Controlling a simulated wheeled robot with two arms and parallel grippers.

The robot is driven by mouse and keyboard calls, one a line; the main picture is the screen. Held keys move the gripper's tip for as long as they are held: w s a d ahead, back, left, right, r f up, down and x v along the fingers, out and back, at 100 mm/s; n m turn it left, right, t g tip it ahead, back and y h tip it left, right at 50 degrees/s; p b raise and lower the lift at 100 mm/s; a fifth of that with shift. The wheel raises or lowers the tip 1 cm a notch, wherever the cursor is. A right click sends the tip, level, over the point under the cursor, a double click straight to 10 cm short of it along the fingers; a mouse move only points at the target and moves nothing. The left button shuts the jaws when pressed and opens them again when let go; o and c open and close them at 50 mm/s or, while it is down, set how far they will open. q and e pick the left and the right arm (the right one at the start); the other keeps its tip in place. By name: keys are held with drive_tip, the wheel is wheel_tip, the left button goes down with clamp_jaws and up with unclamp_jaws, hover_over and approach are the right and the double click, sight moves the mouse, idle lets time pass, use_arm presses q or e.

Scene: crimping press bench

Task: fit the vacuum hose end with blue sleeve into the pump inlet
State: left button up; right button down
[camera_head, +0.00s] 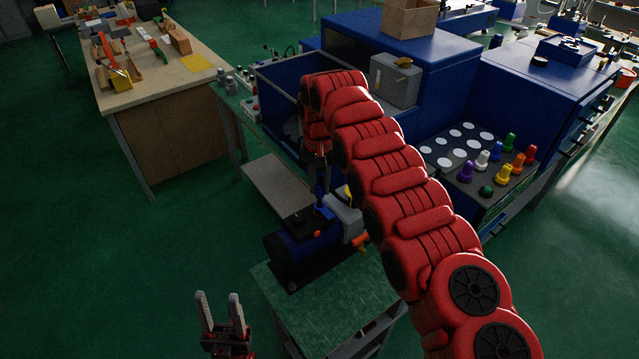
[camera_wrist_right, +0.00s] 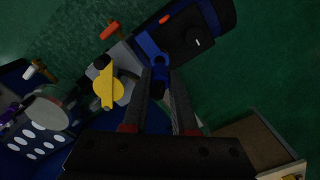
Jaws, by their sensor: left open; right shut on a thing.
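The pump (camera_head: 295,250), with a dark blue and black body, lies on a small green-topped stand in the head view. It also shows at the top of the right wrist view (camera_wrist_right: 195,40). My right gripper (camera_head: 320,180) points down over the pump and is shut on the blue-sleeved hose end (camera_head: 322,197). Blue shows between its fingertips in the wrist view (camera_wrist_right: 160,78). The sleeve is upright, close above or touching the pump's top. The inlet is hidden, so I cannot tell whether the end is inside. My left gripper (camera_head: 222,312) is open and empty, left of the stand.
The green stand (camera_head: 325,300) has bare surface in front of the pump. An orange knob (camera_head: 361,242) and a yellow handle (camera_wrist_right: 108,90) sit near the pump. A blue press bench (camera_head: 400,55) stands behind, with coloured knobs (camera_head: 500,160) at right. A wooden workbench (camera_head: 150,85) is at left.

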drive_tip(key=shift+n+b, duration=0.3)
drive_tip(key=shift+b, duration=0.15)
idle(1.2)
drive_tip(key=shift+f+b, duration=1.3)
drive_tip(key=shift+f, duration=0.2)
drive_tip(key=c, duration=0.6)
unclamp_jaws()
drive_tip(key=shift+c, duration=0.2)
drive_tip(key=shift+r, duration=0.1)
drive_tip(key=shift+r, duration=0.25)
wheel_tip(320, 180, up, 2)
drive_tip(key=shift+a+r, duration=0.1)
drive_tip(key=shift+r, duration=0.05)
wheel_tip(320, 180, up, 14)
drive_tip(key=p, duration=1.3)
drive_tip(key=shift+r, duration=0.2)
drive_tip(key=shift+s+f, duration=0.1)
